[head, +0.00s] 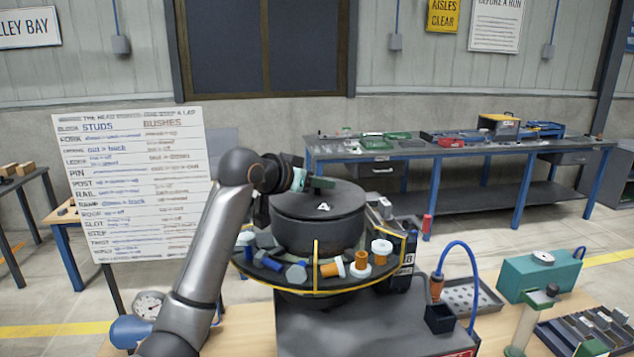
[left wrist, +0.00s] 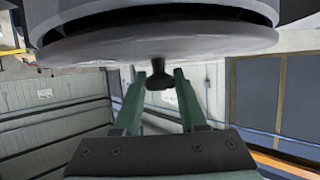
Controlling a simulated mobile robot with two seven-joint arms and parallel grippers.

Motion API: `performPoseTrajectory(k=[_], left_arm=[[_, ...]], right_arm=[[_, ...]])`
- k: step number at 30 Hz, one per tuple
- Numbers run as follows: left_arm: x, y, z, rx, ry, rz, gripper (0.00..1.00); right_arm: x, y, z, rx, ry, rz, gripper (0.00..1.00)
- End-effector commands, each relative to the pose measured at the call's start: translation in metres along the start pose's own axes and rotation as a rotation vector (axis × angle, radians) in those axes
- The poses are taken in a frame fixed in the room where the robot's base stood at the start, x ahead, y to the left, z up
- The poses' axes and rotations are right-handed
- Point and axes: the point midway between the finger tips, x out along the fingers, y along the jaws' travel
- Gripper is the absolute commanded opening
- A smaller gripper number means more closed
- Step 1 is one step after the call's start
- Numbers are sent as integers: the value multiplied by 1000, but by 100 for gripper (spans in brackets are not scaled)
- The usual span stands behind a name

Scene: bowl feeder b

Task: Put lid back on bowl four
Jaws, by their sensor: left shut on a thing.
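The dark grey bowl (head: 310,236) stands on a feeder base in the middle of the head view. Its round dark lid (head: 340,197) is at the bowl's top, with a small white mark on it. My left gripper (head: 312,181) is over the lid, reaching in from the left. In the left wrist view the lid (left wrist: 100,50) shows as a wide grey disc, with its dark knob (left wrist: 159,76) between the two green fingers (left wrist: 160,88). The gripper is shut on the knob. A dark gap shows between disc and bowl there; I cannot tell if the lid is seated. My right gripper is not in view.
A yellow-edged tray (head: 317,266) with bolts and orange and white bushes curves around the bowl's front. A blue hose (head: 462,250), a teal box (head: 540,274) and a parts tray (head: 585,330) stand to the right. A workbench (head: 440,150) is behind.

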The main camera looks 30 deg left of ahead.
Motion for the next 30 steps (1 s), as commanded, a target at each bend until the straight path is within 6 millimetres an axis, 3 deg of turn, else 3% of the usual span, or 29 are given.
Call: performPoseTrajectory(k=[13,14,15,22,30], left_arm=[[3,0,7,0,5,0,0],[3,0,9,0,2,0,42],[3,0,8,0,2,0,47],[3,0,8,0,2,0,71],[2,0,6,0,3,0,71]], right_arm=[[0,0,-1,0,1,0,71],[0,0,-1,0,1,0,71],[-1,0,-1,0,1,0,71],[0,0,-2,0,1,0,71],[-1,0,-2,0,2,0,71]])
